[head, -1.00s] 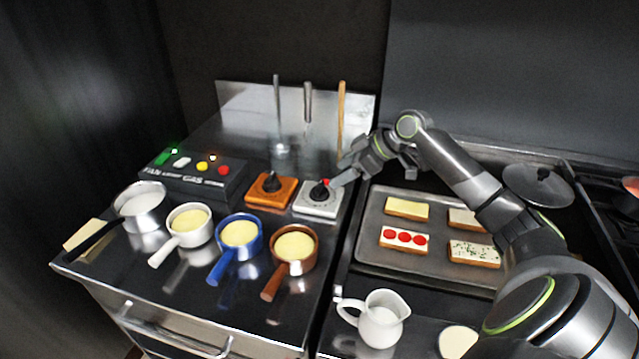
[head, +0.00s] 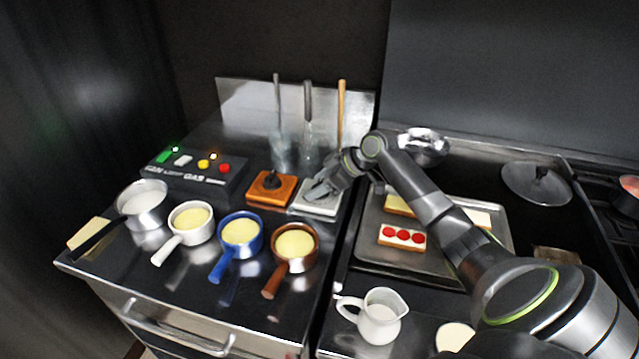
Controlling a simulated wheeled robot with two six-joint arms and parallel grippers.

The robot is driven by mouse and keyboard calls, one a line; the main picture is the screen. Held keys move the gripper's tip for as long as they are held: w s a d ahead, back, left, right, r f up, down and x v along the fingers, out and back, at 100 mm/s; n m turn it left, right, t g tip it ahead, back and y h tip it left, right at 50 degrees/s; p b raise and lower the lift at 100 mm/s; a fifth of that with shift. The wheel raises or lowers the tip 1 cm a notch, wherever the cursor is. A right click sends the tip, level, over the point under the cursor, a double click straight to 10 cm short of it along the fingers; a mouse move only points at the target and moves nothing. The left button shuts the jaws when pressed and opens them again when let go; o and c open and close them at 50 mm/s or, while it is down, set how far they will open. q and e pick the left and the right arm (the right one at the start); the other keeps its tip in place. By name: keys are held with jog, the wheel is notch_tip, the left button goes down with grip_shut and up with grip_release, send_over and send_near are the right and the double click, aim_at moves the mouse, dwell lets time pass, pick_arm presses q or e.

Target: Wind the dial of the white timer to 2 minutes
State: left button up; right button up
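The white timer (head: 316,207) lies flat on the steel counter, right of an orange timer (head: 270,189) with a dark dial. My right gripper (head: 316,192) is over the white timer, its fingertips at the dial. The dial and its red mark are hidden behind the fingers. I cannot tell whether the fingers are closed on the dial or just above it. My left gripper is not in the head view.
Several small pans stand in front of the timers, including a blue one (head: 240,233) and a brown one (head: 295,247). A control box (head: 191,176) is at the left. A tray (head: 370,258) with toasts and a white jug (head: 380,316) are at the right.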

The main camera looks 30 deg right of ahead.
jog(key=c, duration=0.9)
jog(key=shift+r+m+h+p, duration=0.15)
jog(key=shift+m+h+p, duration=0.2)
jog(key=shift+p, duration=0.4)
jog(key=m+t+h+p, duration=0.1)
jog(key=m+p, duration=0.1)
jog(key=p, duration=0.1)
jog(key=m+t+h+p, duration=0.1)
jog(key=m+h+p, duration=0.1)
jog(key=m+p, duration=0.1)
jog(key=shift+a+r+p, duration=0.1)
jog(key=shift+p, duration=0.5)
jog(key=shift+f+m+h+p, duration=0.2)
jog(key=shift+m+h+p, duration=0.45)
jog(key=shift+p, duration=0.3)
jog(key=o, duration=1)
jog(key=shift+f, duration=0.1)
